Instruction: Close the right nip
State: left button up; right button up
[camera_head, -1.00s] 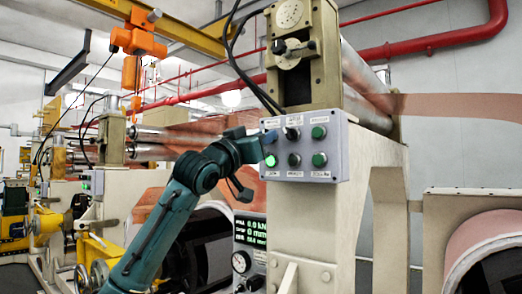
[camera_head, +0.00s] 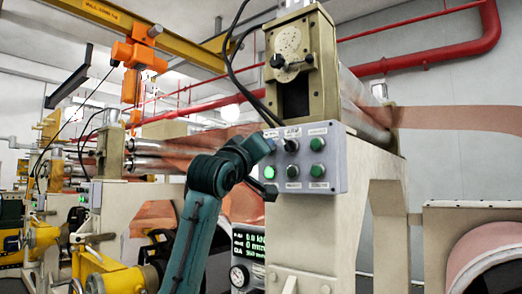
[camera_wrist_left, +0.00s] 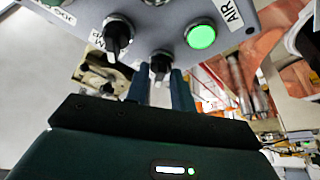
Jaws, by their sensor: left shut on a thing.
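A grey control box (camera_head: 338,160) is mounted on the cream machine stand. It carries green buttons and black selector knobs. My left gripper (camera_head: 266,143) is at the box's upper left corner. In the left wrist view its two fingers (camera_wrist_left: 161,88) are shut around a black selector knob (camera_wrist_left: 160,65) with a white pointer mark. A second knob (camera_wrist_left: 118,36) and a lit green button (camera_wrist_left: 201,37) beside an AIR label flank it. The right nip's silver rolls (camera_head: 362,95) lie behind the cream roll housing (camera_head: 290,50); I cannot tell their gap. My right gripper is out of view.
A gauge panel (camera_head: 248,245) with a lit display stands below the box. A copper web (camera_head: 455,119) runs off to the right. Black cables (camera_head: 231,60) hang at the housing. A yellow crane beam (camera_head: 120,22) with an orange hoist (camera_head: 133,60) is overhead.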

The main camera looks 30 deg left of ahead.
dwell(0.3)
pick_arm(q)
jog(key=o, duration=0.6)
